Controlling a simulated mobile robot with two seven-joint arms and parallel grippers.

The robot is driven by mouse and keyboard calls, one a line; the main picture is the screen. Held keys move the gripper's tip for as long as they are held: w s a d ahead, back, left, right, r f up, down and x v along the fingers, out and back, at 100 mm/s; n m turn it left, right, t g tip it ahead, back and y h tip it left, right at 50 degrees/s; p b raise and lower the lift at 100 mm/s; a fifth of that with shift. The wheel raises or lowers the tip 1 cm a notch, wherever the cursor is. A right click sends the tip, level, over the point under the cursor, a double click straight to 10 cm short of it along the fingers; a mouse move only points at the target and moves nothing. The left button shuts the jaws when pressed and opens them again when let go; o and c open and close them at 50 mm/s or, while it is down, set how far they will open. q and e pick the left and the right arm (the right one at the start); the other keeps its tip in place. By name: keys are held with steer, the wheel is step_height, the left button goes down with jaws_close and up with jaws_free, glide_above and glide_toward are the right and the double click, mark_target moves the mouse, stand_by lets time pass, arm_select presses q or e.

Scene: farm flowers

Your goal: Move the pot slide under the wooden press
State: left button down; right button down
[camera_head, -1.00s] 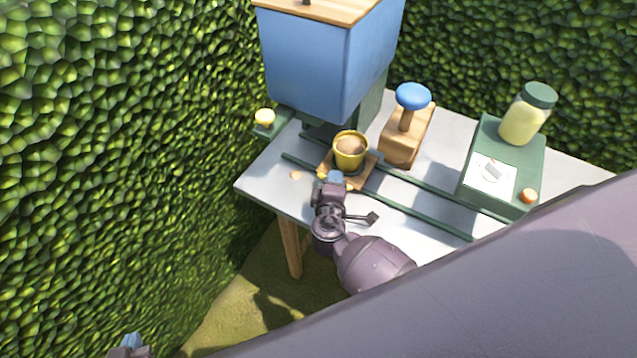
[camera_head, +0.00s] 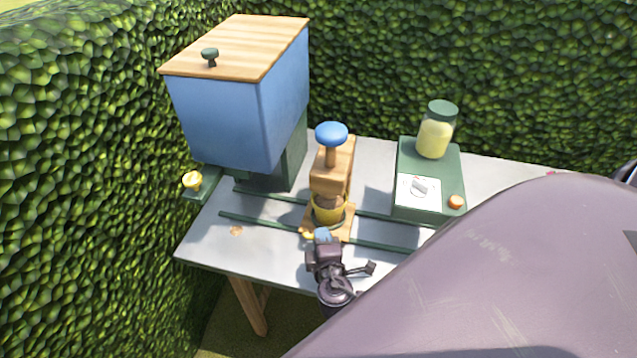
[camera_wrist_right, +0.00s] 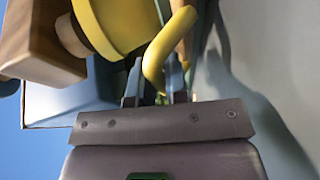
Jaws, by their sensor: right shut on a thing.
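The yellow pot (camera_head: 329,216) stands upright on a small wooden slide (camera_head: 345,233) across two green rails. The wooden press (camera_head: 333,172), topped by a blue knob (camera_head: 331,134), is directly above the pot and hides part of its rim. In the right wrist view the pot (camera_wrist_right: 120,22) is near the press's round plunger (camera_wrist_right: 72,36). My right gripper (camera_head: 322,236) is at the slide's front edge, shut on its yellow curved handle (camera_wrist_right: 168,48); the fingertips (camera_wrist_right: 152,88) are partly hidden behind the handle. My left gripper is not in view.
A blue hopper (camera_head: 225,120) with a wooden lid stands left on the table (camera_head: 215,245). A green box (camera_head: 430,205) with an orange button and a jar (camera_head: 436,135) stands right. Hedges close off the back and left.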

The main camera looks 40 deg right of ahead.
steer(key=c, duration=1.1)
jaws_free()
steer(key=shift+c, duration=0.2)
steer(key=shift+s+a, duration=0.1)
steer(key=shift+s, duration=0.05)
steer(key=b+v, duration=0.1)
steer(key=v, duration=0.8)
steer(key=shift+f, duration=0.1)
steer(key=shift+v, duration=0.75)
